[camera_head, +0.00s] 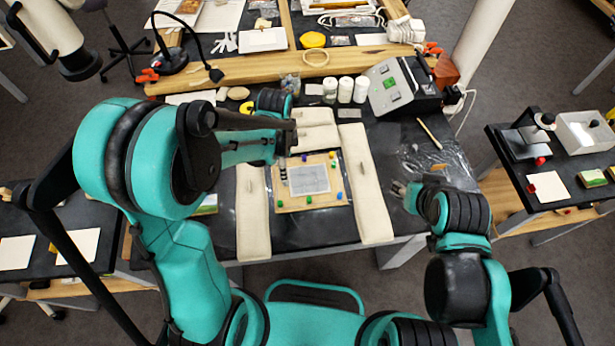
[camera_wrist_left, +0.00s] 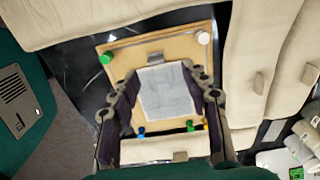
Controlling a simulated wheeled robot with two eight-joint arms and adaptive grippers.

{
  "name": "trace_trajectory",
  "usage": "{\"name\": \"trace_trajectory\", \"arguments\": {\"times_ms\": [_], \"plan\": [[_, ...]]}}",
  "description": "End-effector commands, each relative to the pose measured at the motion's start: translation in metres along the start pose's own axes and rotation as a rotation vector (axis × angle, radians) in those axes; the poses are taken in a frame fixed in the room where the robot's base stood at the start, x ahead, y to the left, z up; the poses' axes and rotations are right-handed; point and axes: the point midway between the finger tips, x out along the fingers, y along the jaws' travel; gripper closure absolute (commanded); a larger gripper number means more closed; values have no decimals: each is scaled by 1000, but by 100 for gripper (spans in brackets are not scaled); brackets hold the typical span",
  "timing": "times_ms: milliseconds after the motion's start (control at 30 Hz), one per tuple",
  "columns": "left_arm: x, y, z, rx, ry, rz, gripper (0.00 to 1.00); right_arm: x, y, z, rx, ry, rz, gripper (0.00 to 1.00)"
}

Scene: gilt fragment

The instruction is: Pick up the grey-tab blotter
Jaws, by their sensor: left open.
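Several cream cloth strips with small grey tabs lie around a tan board; I cannot tell which one the task names. The right strip (camera_head: 365,190), left strip (camera_head: 252,212) and back strip (camera_head: 318,137) show in the head view. In the left wrist view, one strip (camera_wrist_left: 140,152) with a grey tab shows low between my fingers, and another (camera_wrist_left: 238,90) lies right of the board. My left gripper (camera_wrist_left: 162,82) is open and empty, above the board; its arm partly hides the back strip in the head view. My right gripper (camera_head: 400,188) is right of the right strip.
The tan board (camera_head: 312,204) holds a pale sheet (camera_head: 309,179) and coloured pins. White bottles (camera_head: 346,90) and a grey instrument (camera_head: 390,86) stand behind. A clear plastic sheet (camera_head: 430,165) and a brush (camera_head: 429,133) lie at the right of the black table.

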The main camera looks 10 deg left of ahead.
Motion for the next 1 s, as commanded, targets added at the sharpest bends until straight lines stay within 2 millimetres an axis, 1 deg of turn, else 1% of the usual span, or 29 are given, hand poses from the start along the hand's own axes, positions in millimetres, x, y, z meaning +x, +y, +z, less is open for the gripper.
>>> {"name": "trace_trajectory", "arguments": {"times_ms": [33, 167, 300, 400, 500, 667, 700, 767, 800, 833, 867, 1000], "plan": [[9, 0, 0, -1, 0, 0, 53, 4, 0, 3, 0, 0, 0, 60], [25, 3, 1, -1, 0, -1, 53, 9, 0, 6, 0, 0, 0, 60], [48, 6, 1, -2, 0, -1, 53, 15, 0, 11, 0, 0, 0, 60], [58, 6, 1, -2, 1, -2, 53, 18, 0, 13, 0, 0, 0, 60], [62, 7, 1, -3, 1, -2, 53, 18, 0, 13, 0, 0, 0, 60], [61, 7, 1, -3, 1, -2, 53, 17, 0, 12, 0, 0, 0, 60], [61, 7, 1, -3, 1, -2, 56, 17, 0, 12, 0, 0, 0, 60], [61, 6, 1, -3, 1, -2, 72, 17, 0, 12, 0, 0, 0, 60], [61, 6, 1, -3, 1, -2, 82, 17, 0, 12, 0, 0, 0, 60], [61, 6, 1, -3, 1, -2, 90, 17, 0, 12, 0, 0, 0, 60], [61, 6, 1, -3, 1, -2, 94, 17, 0, 12, 0, 0, 0, 60], [61, 6, 1, -3, 1, -2, 94, 17, 0, 12, 0, 0, 0, 60]]}}
